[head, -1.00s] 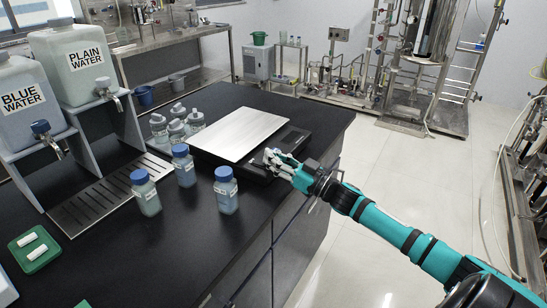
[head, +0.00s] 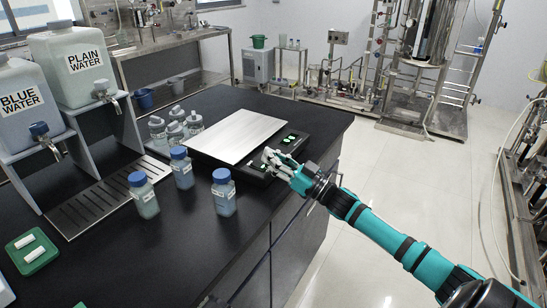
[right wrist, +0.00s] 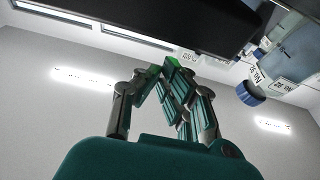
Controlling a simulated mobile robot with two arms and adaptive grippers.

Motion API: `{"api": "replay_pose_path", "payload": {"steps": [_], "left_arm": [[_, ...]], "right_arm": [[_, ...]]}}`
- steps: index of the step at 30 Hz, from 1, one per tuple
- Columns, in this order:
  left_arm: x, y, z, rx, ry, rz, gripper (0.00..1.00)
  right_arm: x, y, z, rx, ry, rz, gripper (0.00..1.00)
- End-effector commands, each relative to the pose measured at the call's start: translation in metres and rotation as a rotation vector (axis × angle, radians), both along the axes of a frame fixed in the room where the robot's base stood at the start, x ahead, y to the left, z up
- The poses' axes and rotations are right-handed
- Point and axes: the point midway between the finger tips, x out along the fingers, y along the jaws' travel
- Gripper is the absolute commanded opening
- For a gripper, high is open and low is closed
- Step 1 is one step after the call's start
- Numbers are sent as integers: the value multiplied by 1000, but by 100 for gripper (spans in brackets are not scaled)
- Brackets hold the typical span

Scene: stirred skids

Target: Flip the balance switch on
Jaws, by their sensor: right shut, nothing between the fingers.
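The balance (head: 236,136) stands on the black bench, with a silver weighing plate on a black body. Green lit marks (head: 290,138) show on its front panel. My right gripper (head: 267,156) is shut and empty, its fingertips at the panel's near edge, close to or touching it. The switch itself is hidden or too small to make out behind the fingers. In the right wrist view my right gripper (right wrist: 162,66) has its fingertips together, with green light on them, just by a dark body that I take for the balance. My left gripper is out of view.
Blue-capped bottles (head: 223,192) stand left of the balance, and several clear bottles (head: 157,130) are behind them. Water tanks (head: 72,62) stand on a rack at the left. A green tray (head: 32,251) lies at the front left. The floor right of the bench is clear.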

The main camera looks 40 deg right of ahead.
Motion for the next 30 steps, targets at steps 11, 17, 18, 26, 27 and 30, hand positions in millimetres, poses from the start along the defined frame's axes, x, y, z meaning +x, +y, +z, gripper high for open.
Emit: {"api": "replay_pose_path", "payload": {"steps": [11, 17, 18, 26, 27, 30], "left_arm": [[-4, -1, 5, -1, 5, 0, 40], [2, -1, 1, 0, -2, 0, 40], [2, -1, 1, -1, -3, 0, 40], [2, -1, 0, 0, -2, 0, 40], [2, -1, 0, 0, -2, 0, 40], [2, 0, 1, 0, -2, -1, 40]], "right_arm": [[-44, -18, -10, 0, 2, -1, 0], [-70, -29, -22, -1, 0, -1, 0], [-73, -30, -23, 0, -1, 0, 0], [-81, -33, -25, 0, -4, -1, 0], [-81, -33, -25, 0, -4, -1, 0], [-80, -33, -25, 0, -4, -1, 0]]}}
